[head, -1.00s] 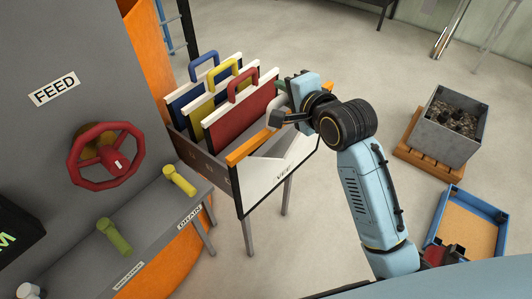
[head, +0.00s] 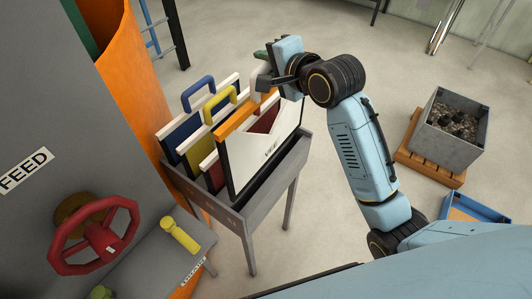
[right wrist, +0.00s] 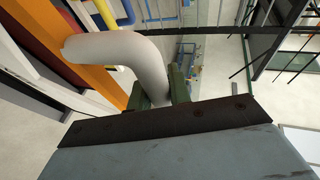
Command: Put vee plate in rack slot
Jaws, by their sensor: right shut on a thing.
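The red plate (head: 264,119) shows through the notch, with the yellow plate (head: 194,158) and blue plate (head: 178,138) behind. My left gripper is out of view.
A red handwheel (head: 98,240) and a yellow handle (head: 179,236) are on the grey machine at left. A grey bin of gravel (head: 447,138) stands on a wooden pallet at right, near a blue tray (head: 482,207). Floor between rack and bin is clear.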

